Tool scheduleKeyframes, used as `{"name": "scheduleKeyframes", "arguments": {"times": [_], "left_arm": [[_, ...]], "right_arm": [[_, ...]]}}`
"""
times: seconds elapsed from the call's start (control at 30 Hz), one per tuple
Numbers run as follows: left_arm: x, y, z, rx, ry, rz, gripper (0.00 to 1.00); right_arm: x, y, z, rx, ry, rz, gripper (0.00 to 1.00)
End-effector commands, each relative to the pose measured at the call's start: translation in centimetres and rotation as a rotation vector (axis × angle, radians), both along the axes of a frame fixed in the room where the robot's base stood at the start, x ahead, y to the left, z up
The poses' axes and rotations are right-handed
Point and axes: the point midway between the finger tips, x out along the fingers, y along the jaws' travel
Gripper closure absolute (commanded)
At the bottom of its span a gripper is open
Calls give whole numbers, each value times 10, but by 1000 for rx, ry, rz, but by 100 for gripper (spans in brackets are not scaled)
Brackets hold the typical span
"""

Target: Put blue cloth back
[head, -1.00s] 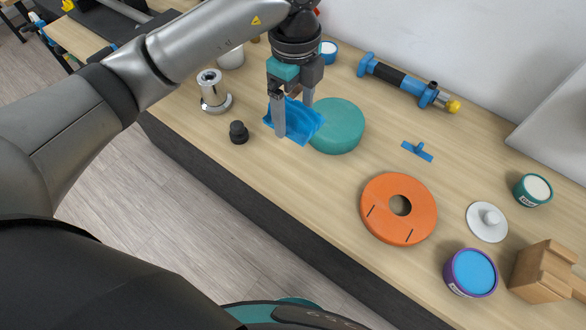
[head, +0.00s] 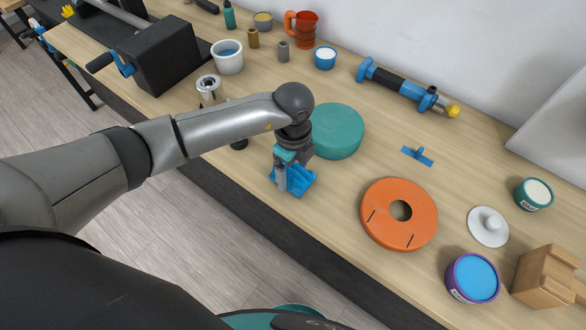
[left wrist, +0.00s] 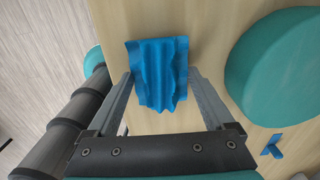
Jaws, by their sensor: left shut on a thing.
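The blue cloth (head: 297,178) is bunched and folded at my left gripper (head: 284,179), close over the front part of the wooden bench. My left gripper is shut on the cloth and points down. In the left wrist view the cloth (left wrist: 158,72) hangs in ridges between the fingers of the left gripper (left wrist: 160,85), with bare wood around it. I cannot tell whether the cloth touches the bench. My right gripper is not in view.
A teal round block (head: 338,131) stands just behind the cloth. An orange disc (head: 383,222) lies to the right. A chrome piece (head: 209,90) and a white cup (head: 228,62) stand at the back left. The bench (head: 330,215) is clear between the cloth and the disc.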

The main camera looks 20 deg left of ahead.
Motion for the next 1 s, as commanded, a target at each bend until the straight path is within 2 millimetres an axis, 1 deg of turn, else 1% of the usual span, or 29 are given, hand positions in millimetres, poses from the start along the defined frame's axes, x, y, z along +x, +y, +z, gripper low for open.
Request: {"name": "scheduleKeyframes", "arguments": {"times": [0.1,0.3,0.5,0.53,0.6,0.63,0.87,0.97,1.0], "left_arm": [[0,0,-4,-1,-1,-1,66],[0,0,-4,0,-1,-1,66],[0,0,-11,0,0,0,66],[0,0,-10,0,0,0,10],[0,0,-9,0,0,0,2],[0,0,-9,0,0,0,0],[0,0,-9,0,0,0,0],[0,0,-9,0,-1,-1,0],[1,0,-6,0,-2,0,0]], "right_arm": [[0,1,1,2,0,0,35],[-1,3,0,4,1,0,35],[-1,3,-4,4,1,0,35],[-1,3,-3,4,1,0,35],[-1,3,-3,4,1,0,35],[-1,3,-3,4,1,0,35],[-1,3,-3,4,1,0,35],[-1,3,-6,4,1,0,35],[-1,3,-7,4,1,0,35]]}}
